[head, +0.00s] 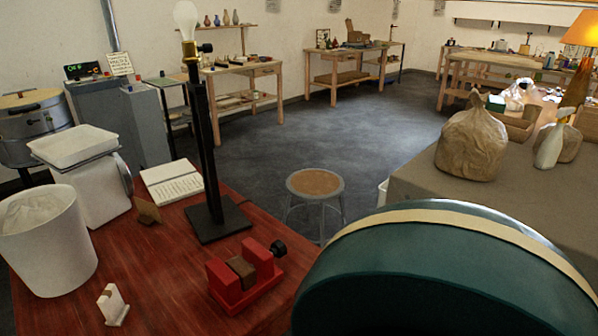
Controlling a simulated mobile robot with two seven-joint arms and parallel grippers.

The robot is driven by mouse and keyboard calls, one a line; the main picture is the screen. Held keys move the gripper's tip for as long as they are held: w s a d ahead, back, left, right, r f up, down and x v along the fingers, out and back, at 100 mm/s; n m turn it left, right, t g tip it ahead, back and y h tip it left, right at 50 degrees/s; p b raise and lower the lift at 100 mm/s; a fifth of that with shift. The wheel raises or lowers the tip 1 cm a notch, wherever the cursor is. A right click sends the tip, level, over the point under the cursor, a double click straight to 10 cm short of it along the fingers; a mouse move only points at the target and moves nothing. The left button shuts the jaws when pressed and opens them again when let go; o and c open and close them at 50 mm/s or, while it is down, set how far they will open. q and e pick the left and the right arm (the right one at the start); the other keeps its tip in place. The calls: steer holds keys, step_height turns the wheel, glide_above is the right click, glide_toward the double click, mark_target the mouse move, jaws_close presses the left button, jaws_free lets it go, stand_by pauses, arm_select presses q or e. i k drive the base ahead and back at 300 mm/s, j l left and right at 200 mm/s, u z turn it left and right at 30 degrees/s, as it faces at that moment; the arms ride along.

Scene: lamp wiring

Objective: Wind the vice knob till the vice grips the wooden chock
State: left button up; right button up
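The red vice (225,283) sits on the red wooden table, near its front right part. Its dark round knob (278,248) sticks out at the right rear end. The brown wooden chock (241,270) sits between the two red jaws. It looks close to both jaws, but I cannot tell whether they press on it. Neither of my grippers shows in the head view.
A black lamp stand (211,215) with a bare bulb rises behind the vice. A white bin (45,245), a small white holder (113,305) and an open book (171,183) are left. A large rounded green thing (450,290) hides the lower right. A stool (315,184) stands behind.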

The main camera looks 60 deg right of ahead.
mark_target(279, 249)
steer(key=k+l, duration=0.1)
steer(key=l, duration=0.6)
steer(key=k+l, duration=0.1)
steer(key=l, duration=1.25)
steer(key=k+l, duration=0.15)
steer(key=l, duration=0.55)
